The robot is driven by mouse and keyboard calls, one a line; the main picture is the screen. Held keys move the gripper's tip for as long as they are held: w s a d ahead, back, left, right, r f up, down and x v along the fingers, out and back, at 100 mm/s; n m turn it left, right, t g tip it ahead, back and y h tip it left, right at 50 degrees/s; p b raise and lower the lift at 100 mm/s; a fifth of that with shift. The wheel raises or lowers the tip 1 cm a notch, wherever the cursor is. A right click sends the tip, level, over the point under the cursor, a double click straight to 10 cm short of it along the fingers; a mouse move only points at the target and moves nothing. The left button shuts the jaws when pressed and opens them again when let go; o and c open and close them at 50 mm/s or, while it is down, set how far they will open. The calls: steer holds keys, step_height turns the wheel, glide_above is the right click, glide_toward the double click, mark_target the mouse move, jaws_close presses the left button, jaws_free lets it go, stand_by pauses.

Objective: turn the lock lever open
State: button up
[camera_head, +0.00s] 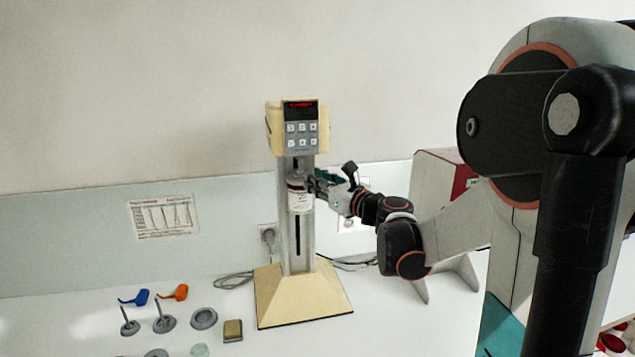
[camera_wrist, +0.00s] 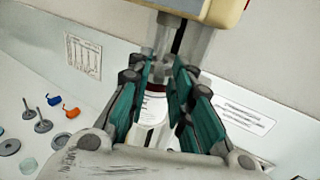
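A cream mill (camera_head: 300,225) stands on the counter with a yellowish head and base and a grey column. A white jar with a dark reddish top (camera_head: 300,203) is held at the column; in the wrist view the jar (camera_wrist: 151,128) shows between and beyond my fingers. My gripper (camera_head: 314,183) reaches the mill from the right at the height of the jar's top. In the wrist view my gripper (camera_wrist: 164,68) has its fingers apart, with a small grey part of the mill (camera_wrist: 162,66) between the tips. I cannot clearly tell whether this is the lock lever, or whether a finger touches it.
Blue (camera_head: 135,298) and orange (camera_head: 174,292) scoop-like pieces, stirrer-like tools (camera_head: 164,322), a grey dish (camera_head: 204,318) and a yellowish block (camera_head: 233,330) lie left of the mill. A grey-and-red machine (camera_head: 436,182) stands to the right. Cables (camera_head: 235,280) run behind the mill.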

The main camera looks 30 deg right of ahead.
jaws_close()
steer(key=a+m+h, duration=0.1)
steer(key=m+h, duration=0.1)
steer(key=h, duration=0.1)
steer(key=a+m+g+h, duration=0.1)
steer(key=a+m+h, duration=0.1)
steer(key=h, duration=0.2)
steer(key=a+m+h+b, duration=0.1)
steer(key=a+m+h, duration=0.1)
steer(key=h, duration=0.1)
steer(key=shift+w+f+m, duration=0.1)
steer(key=shift+w+m, duration=0.3)
steer(key=shift+w+a+m+g+h+b, duration=0.15)
steer(key=shift+a+m+g+h+b, duration=0.1)
steer(key=shift+m+g+h, duration=0.4)
steer(key=shift+w+a+m+g+h+b, duration=0.15)
steer(key=shift+m+g+h, duration=0.25)
steer(key=shift+h, duration=0.5)
steer(key=shift+w+a+m+g+h+b, duration=0.2)
steer(key=shift+a+m+g+h, duration=0.1)
steer(key=shift+m+g+h, duration=0.35)
